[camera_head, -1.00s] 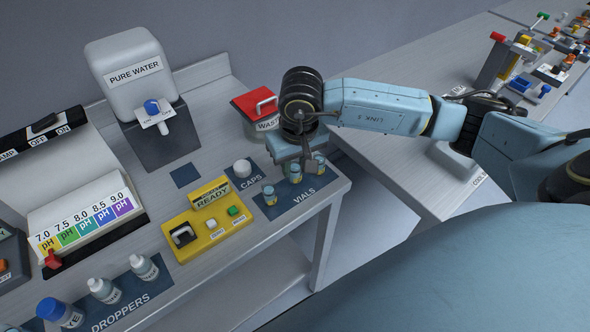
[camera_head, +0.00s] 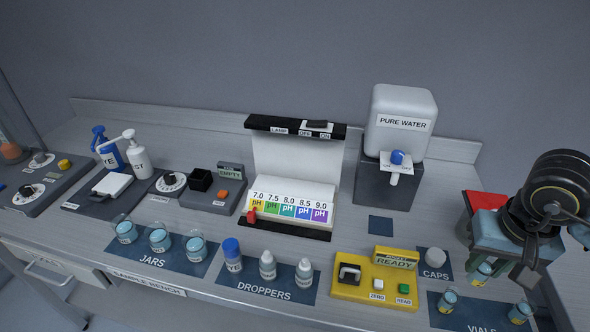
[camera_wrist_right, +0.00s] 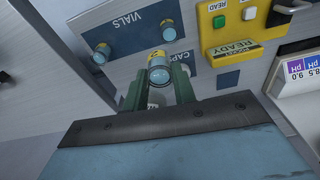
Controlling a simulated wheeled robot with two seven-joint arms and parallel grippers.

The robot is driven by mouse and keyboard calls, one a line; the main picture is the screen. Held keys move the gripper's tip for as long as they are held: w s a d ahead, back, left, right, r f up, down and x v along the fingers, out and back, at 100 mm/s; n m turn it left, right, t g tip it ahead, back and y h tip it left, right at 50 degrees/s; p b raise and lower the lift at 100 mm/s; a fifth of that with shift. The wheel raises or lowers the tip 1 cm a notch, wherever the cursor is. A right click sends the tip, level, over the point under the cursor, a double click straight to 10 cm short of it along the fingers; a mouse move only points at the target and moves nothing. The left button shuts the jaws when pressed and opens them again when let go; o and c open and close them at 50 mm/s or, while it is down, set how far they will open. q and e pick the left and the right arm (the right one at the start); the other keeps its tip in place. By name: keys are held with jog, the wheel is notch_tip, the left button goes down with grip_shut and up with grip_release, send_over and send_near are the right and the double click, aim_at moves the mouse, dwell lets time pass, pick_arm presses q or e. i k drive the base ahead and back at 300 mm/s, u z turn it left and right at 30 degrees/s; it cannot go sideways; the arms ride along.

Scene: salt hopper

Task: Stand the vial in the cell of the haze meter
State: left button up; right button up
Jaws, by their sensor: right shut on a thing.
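The haze meter (camera_head: 375,284) is the yellow box marked READY on the bench front. Its dark cell (camera_head: 348,274) is at the box's left end and looks empty; the meter also shows upper right in the right wrist view (camera_wrist_right: 231,22). In the right wrist view, this vial (camera_wrist_right: 160,70) stands between the two green fingers. It appears raised above the VIALS mat, right of the meter. My left gripper is not in view.
Two other vials stand on the VIALS mat, one on the left (camera_head: 447,300) and one on the right (camera_head: 520,312). A white cap (camera_head: 436,257) lies between meter and gripper. Droppers (camera_head: 267,265) stand left of the meter. The red-lidded waste bin (camera_head: 484,203) is behind my gripper.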

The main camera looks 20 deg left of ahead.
aim_at(202, 186)
jog(key=k, duration=1.25)
jog(key=u, duration=0.6)
jog(key=i, duration=0.5)
jog(key=u, duration=1.15)
jog(key=i, duration=1.15)
jog(key=u, duration=0.05)
